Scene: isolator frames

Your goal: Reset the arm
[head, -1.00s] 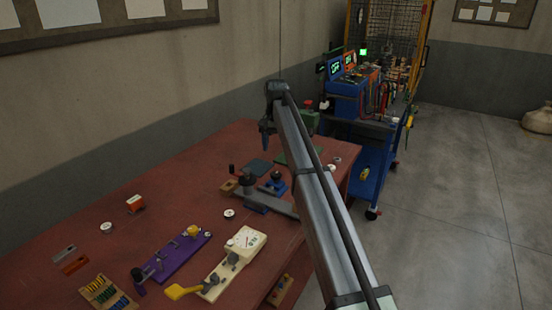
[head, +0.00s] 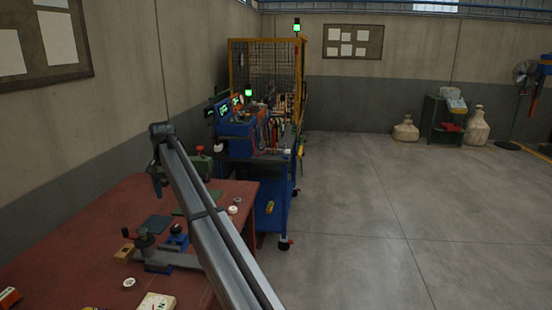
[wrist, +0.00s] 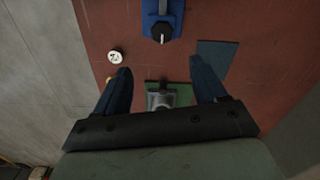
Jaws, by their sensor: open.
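My gripper (head: 157,184) hangs at the end of my arm, above the far part of the red table (head: 75,238). In the wrist view my gripper (wrist: 159,72) shows two dark blue fingers spread wide apart, with nothing held between them. A green base (wrist: 180,92) with a grey metal part on it lies below the fingers in that view. A blue fixture (wrist: 176,22) with a black knob is at the top of the wrist view. The height of the fingers over the table is hard to tell.
A dark flat pad (wrist: 215,56) and a white disc (wrist: 115,56) lie near the gripper. A grey clamp-like fixture (head: 172,260) stands nearer on the table. A blue cart (head: 273,205) stands past the table's far end. Open concrete floor (head: 400,215) lies to the right.

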